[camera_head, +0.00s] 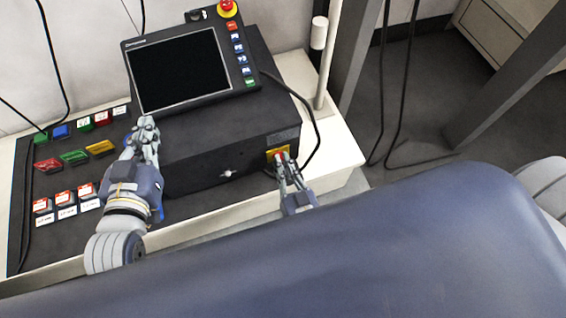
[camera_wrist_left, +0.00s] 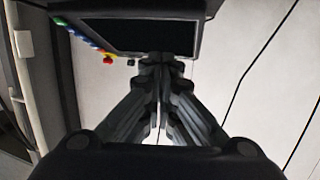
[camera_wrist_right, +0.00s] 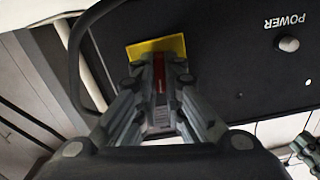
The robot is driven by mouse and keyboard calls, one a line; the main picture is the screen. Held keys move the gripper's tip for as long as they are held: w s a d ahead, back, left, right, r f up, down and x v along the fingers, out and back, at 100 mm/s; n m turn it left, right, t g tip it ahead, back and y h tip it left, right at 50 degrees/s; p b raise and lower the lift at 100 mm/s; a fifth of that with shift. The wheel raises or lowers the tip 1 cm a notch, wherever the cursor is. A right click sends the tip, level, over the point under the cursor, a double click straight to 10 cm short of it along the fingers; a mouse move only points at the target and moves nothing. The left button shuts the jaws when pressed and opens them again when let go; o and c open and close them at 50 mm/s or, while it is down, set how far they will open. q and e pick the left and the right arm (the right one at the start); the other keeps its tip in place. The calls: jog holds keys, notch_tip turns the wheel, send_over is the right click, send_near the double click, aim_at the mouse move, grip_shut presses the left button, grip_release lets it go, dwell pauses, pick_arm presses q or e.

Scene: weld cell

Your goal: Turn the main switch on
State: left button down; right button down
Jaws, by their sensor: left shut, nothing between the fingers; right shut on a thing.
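The main switch (camera_head: 278,154) is a red handle on a yellow plate on the front of the black control box (camera_head: 215,165). In the right wrist view the red handle (camera_wrist_right: 160,72) stands between my right fingers, in front of the yellow plate (camera_wrist_right: 143,48). My right gripper (camera_head: 284,162) is shut on the red handle, which looks roughly upright in that view. My left gripper (camera_head: 148,124) is shut and empty, over the left end of the box. In the left wrist view its fingertips (camera_wrist_left: 162,57) meet below the dark screen.
A control panel with a dark screen (camera_head: 180,72) and a red emergency button (camera_head: 228,7) stands on the box. Coloured buttons (camera_head: 75,157) lie left. A knob marked POWER (camera_wrist_right: 288,44) is beside the switch. A cable (camera_head: 315,125) loops at the box's right side.

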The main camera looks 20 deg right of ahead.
jog(key=m+p, duration=0.1)
jog(key=m, duration=0.4)
jog(key=shift+d, duration=0.1)
pick_arm(q)
jog(key=s+a+f+g+y, duration=0.2)
jog(key=s+f+g, duration=0.3)
jog(key=f, duration=0.2)
pick_arm(e)
jog(key=m, duration=0.3)
jog(key=shift+p, duration=0.3)
jog(key=m, duration=0.2)
jog(key=shift+w+m, duration=0.1)
jog(key=shift+m, duration=0.3)
jog(key=m, duration=0.2)
jog(key=shift+m, duration=0.3)
pick_arm(q)
jog(key=shift+w+d+r+t+h+b, duration=0.25)
jog(key=shift+w+r+t+h, duration=0.05)
jog(key=shift+w+r+t, duration=0.45)
jog(key=shift+w+d+r+t+h+b, duration=0.2)
jog(key=shift+w+d+r+t+h, duration=0.1)
jog(key=shift+w+r+t, duration=0.45)
pick_arm(e)
jog(key=shift+d+m, duration=0.1)
jog(key=shift+m, duration=1.4)
pick_arm(q)
jog(key=shift+w+r, duration=0.1)
